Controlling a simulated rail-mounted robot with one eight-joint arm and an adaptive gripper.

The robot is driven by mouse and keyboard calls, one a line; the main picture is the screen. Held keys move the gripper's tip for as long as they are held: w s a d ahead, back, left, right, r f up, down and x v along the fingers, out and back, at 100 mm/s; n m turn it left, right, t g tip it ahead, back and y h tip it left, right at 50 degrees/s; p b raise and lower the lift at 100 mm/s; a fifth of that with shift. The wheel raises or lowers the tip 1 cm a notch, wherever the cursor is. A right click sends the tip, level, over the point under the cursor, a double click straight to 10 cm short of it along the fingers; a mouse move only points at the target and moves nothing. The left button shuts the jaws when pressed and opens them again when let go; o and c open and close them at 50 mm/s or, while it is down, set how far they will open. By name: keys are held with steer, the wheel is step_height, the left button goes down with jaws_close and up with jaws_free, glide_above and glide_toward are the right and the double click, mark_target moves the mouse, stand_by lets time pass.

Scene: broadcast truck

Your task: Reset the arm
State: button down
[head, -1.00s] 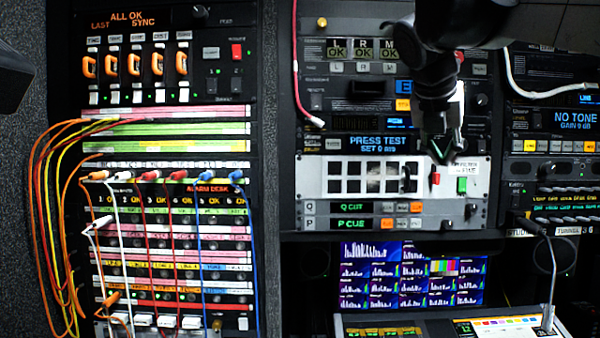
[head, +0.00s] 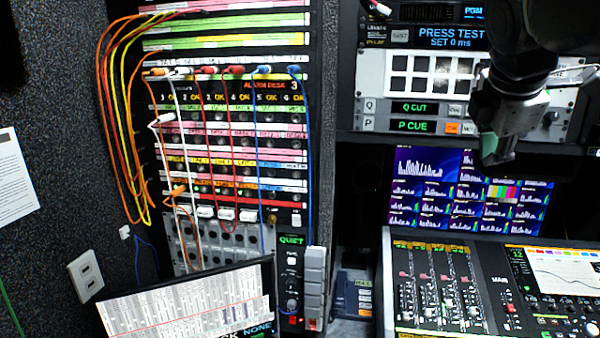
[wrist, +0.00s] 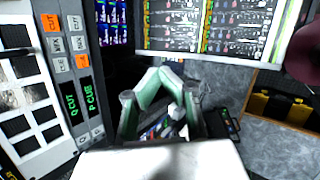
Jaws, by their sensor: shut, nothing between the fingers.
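My gripper (head: 496,155) hangs at the right of the head view, in front of the rack and beside the lower right part of the button panel (head: 436,82). Its fingers point downward and it holds nothing. In the wrist view the pale green fingers (wrist: 165,77) come together at their tips, with only a gap between them further back. The rack panel with the Q CUT and P CUE displays (wrist: 78,100) is at the left of the wrist view. My arm covers the right part of the button panel in the head view.
A mixing desk (head: 440,290) lies below my gripper, with a monitor wall (head: 430,190) behind it. A patch bay (head: 235,145) with hanging coloured cables is at the left. A tilted screen (head: 190,305) stands at the lower left. Yellow items (wrist: 278,106) show at the wrist view's right.

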steer(key=s+a+f+m+y+b, duration=0.1)
steer(key=s+a+f+m+b, duration=0.1)
steer(key=f, duration=1)
steer(key=s+a+f+m+y+b, duration=0.1)
steer(key=s+a+f+m+b, duration=0.1)
steer(key=s+a+f+m, duration=0.3)
steer(key=s+a+f+m+y+b, duration=0.1)
steer(key=s+a+f+m+b, duration=0.2)
steer(key=f+m, duration=0.7)
step_height(320, 180, down, 10)
steer(key=shift+s+a+f+y, duration=0.1)
steer(key=shift+s+a+y, duration=0.35)
steer(key=shift+s, duration=0.6)
